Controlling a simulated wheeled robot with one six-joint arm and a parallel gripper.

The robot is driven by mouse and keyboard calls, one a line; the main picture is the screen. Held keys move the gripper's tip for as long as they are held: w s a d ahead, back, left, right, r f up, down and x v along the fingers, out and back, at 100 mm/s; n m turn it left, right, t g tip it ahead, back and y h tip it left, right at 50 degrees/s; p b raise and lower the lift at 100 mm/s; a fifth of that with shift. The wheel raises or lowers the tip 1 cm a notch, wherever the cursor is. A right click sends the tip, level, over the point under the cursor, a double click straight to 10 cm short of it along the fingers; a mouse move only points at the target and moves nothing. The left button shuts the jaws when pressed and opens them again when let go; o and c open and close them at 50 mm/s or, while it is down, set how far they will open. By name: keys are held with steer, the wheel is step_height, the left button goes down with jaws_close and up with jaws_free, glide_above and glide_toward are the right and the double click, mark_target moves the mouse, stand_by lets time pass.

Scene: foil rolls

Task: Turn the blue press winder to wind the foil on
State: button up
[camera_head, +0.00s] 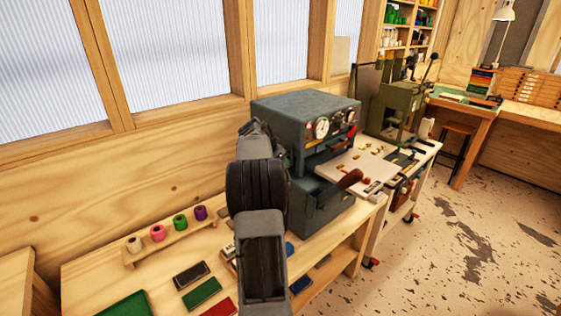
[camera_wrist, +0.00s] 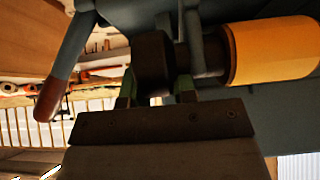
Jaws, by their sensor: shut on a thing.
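The blue-grey press (camera_head: 290,106) stands on the wooden bench, with round gauges on its front. In the wrist view, my gripper (camera_wrist: 155,88) has its two fingers on either side of a dark round winder knob (camera_wrist: 153,58) and is shut on it. A golden foil roll (camera_wrist: 272,52) sits on the same side of the press, just right of the knob. In the head view my arm covers the left side of the press, so the gripper, the winder and the foil roll are hidden there.
The press's brown-handled lever (camera_head: 349,179) sticks out at the front; its handle (camera_wrist: 52,98) is left of my gripper. A rack of small coloured foil rolls (camera_head: 170,236) and several flat blocks (camera_head: 202,293) lie on the bench. A green press (camera_head: 395,106) stands behind right.

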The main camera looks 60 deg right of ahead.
steer(key=o, duration=0.9)
steer(key=b+v, duration=0.1)
steer(key=v, duration=1.3)
steer(key=shift+w+f+b, duration=0.1)
steer(key=shift+b, duration=0.3)
